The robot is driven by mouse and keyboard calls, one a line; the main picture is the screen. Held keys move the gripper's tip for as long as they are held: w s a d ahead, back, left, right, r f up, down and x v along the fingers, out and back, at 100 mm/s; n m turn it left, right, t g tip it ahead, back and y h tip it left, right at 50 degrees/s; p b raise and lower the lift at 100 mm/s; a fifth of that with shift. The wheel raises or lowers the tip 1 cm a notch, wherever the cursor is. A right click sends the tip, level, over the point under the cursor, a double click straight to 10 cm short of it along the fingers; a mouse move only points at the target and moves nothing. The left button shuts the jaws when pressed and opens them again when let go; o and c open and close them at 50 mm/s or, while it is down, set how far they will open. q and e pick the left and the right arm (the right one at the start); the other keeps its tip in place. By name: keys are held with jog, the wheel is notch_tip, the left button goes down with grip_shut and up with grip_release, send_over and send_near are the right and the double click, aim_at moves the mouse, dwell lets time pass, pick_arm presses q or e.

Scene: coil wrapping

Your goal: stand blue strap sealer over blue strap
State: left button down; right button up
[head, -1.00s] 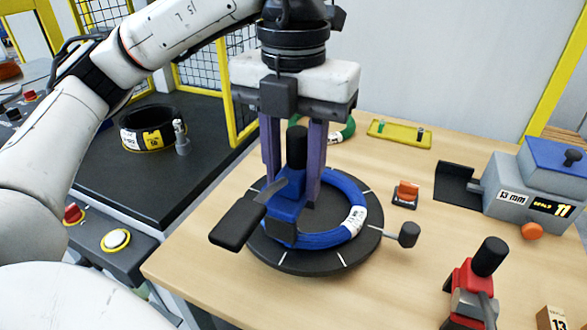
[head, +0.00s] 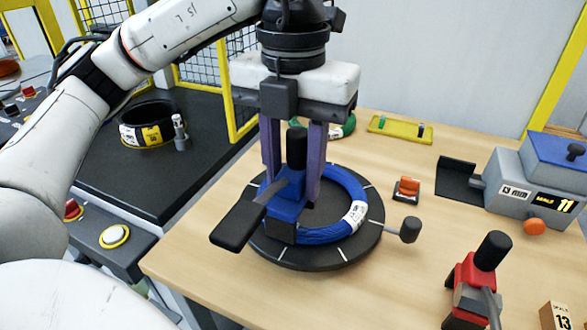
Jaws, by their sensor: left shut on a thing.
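The blue strap sealer (head: 287,207) has a black upright grip and a long black handle reaching toward the front left. My left gripper (head: 292,190) is shut on the blue strap sealer, its purple fingers pointing down behind it. The sealer is upright at the front left part of the blue coil (head: 338,232), which lies on a black round turntable (head: 345,260). The sealer hides that part of the coil, so the blue strap cannot be made out. I cannot tell whether the sealer touches the coil. My right gripper is not in view.
A red sealer (head: 473,285) stands at the front right. A grey seal dispenser (head: 535,185) is at the right. An orange-topped block (head: 406,189), a yellow tray (head: 400,130) and a green coil (head: 342,129) are on the table. The turntable's crank knob (head: 410,229) sticks out right.

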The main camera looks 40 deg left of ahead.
aim_at(294, 138)
pick_arm(q)
jog(key=shift+f+b, duration=1.55)
jog(key=shift+f, duration=0.35)
jog(key=c, duration=1.1)
grip_release()
jog(key=shift+r+p, duration=0.45)
jog(key=shift+r, duration=0.4)
notch_tip(294, 138, up, 8)
jog(key=p, duration=0.3)
jog(key=shift+f, duration=0.15)
jog(key=shift+r, duration=0.45)
